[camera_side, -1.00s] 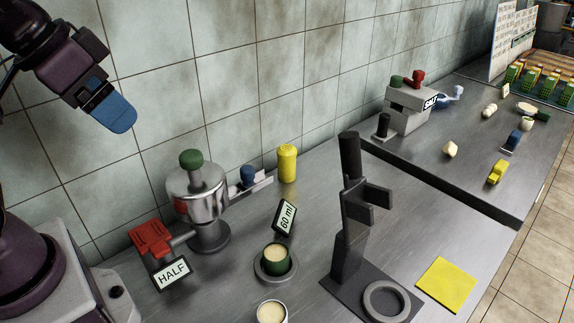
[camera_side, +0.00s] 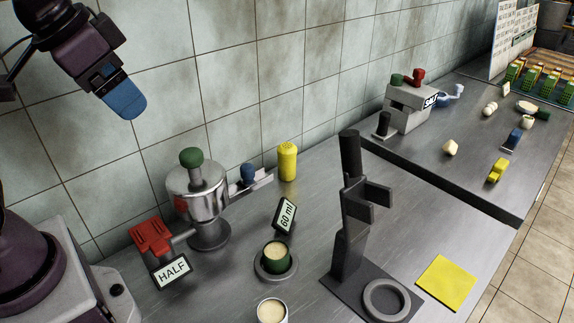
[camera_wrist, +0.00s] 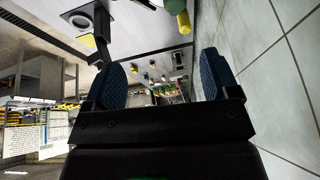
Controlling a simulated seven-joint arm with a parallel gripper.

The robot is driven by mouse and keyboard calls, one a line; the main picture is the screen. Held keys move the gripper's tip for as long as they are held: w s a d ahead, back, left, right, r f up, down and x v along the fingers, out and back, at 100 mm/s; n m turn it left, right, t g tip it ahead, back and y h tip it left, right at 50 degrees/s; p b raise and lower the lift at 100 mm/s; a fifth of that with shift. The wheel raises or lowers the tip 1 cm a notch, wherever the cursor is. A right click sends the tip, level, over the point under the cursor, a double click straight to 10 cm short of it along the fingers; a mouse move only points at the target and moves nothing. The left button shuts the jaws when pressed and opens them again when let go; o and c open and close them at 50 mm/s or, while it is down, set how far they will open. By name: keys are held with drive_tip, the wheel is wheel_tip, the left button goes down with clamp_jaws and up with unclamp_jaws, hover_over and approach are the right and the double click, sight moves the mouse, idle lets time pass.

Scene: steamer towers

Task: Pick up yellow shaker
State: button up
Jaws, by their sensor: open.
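The yellow shaker (camera_side: 287,162) stands upright on the metal counter by the tiled wall, at the middle of the side view. My gripper (camera_side: 126,104) is high at the upper left of the side view, well above the counter and far to the left of the shaker. In the wrist view its two blue fingers (camera_wrist: 163,78) are spread apart with nothing between them.
A steel steamer with a green knob (camera_side: 192,158) and red handle stands left of the shaker. A green cup (camera_side: 276,255), a 60 ml sign (camera_side: 285,215) and a black stand (camera_side: 350,200) are in front. A yellow mat (camera_side: 447,283) lies right.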

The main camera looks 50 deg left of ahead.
drive_tip(key=w+a+m+g+y, duration=0.2)
drive_tip(key=w+a+m, duration=0.1)
drive_tip(key=w, duration=0.6)
drive_tip(key=m+g+y, duration=0.2)
drive_tip(key=m+y, duration=0.9)
hover_over(292, 160)
drive_tip(key=s, duration=0.1)
wheel_tip(292, 160, down, 20)
drive_tip(key=d+f+m+t+y, duration=0.1)
drive_tip(key=f+m, duration=0.1)
drive_tip(key=f, duration=0.2)
drive_tip(key=d+f+m+t+y, duration=0.1)
drive_tip(key=d+f+m, duration=0.1)
drive_tip(key=f, duration=0.1)
drive_tip(key=d+f+m+t+y, duration=0.1)
drive_tip(key=f+m+y, duration=0.1)
drive_tip(key=f, duration=0.2)
drive_tip(key=shift+d+f+t, duration=0.3)
drive_tip(key=shift+d, duration=0.1)
drive_tip(key=x, duration=0.7)
drive_tip(key=shift+s+a, duration=0.15)
drive_tip(key=shift+a, duration=0.1)
drive_tip(key=shift+r, duration=0.1)
drive_tip(key=shift+c, duration=0.5)
drive_tip(key=c, duration=1.1)
